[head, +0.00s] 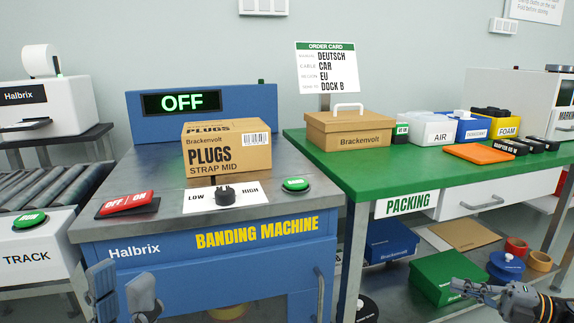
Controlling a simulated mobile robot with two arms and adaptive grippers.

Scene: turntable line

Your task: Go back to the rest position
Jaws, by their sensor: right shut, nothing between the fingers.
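My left gripper (121,278) is at the bottom left, in front of the blue banding machine (200,262). Its two grey fingers stand apart with nothing between them. My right gripper (462,288) is at the lower right, in front of the shelf under the packing table. Its fingers are shut and hold nothing. Both grippers are apart from the boxes and the table tops.
A cardboard PLUGS box (228,148) stands on the banding machine, whose display (182,102) reads OFF. The green packing table (400,188) bears a handled Brackenvolt box (349,130) and several bins. A roller conveyor (50,186) is at left.

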